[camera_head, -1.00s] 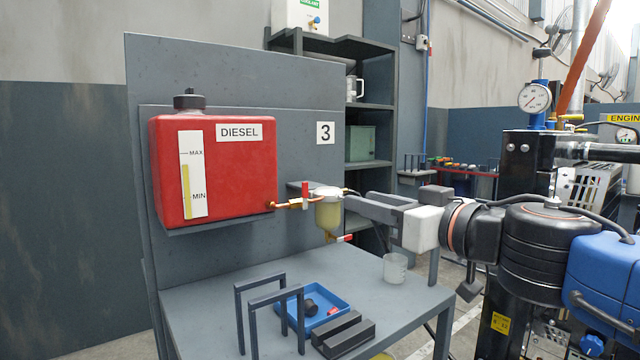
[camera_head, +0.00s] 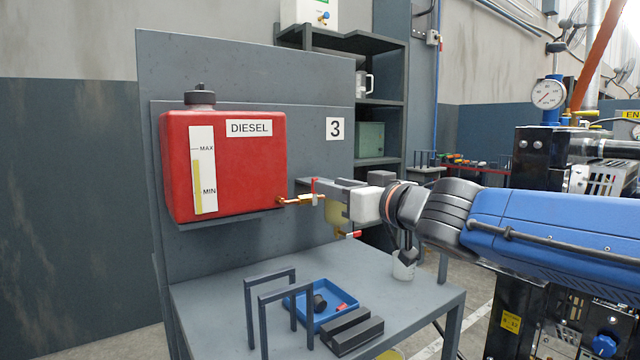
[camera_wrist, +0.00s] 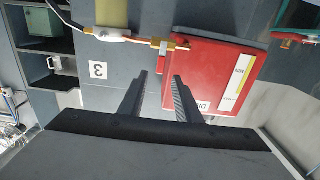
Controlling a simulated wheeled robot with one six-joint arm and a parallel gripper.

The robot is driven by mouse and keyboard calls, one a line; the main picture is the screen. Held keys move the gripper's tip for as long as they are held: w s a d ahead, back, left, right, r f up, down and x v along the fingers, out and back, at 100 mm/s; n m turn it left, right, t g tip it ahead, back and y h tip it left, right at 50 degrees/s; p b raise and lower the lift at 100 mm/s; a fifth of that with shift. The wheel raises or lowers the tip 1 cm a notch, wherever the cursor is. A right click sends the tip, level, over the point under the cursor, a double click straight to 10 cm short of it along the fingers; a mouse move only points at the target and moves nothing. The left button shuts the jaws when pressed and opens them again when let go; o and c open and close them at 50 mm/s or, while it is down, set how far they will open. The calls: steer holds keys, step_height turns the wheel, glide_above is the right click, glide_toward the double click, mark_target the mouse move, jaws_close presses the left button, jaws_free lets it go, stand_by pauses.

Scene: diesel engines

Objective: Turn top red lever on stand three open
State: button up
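The top red lever (camera_head: 314,186) stands upright on the copper fuel pipe (camera_head: 295,201) between the red diesel tank (camera_head: 240,165) and the fuel filter (camera_head: 342,218). My gripper (camera_head: 328,190) reaches in from the right, and its fingers partly hide the filter. In the wrist view, turned upside down, my gripper (camera_wrist: 161,76) is open with two dark fingers apart. The lever (camera_wrist: 166,64) shows just past the fingertips, within the gap and nearer one finger. I cannot tell if it touches. A lower red lever (camera_head: 351,234) sits under the filter.
The stand's back panel (camera_head: 290,80) bears a number 3 sign (camera_head: 335,128). An engine with a gauge (camera_head: 548,94) stands right.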

steer(key=shift+x, duration=2.85)
jaws_close()
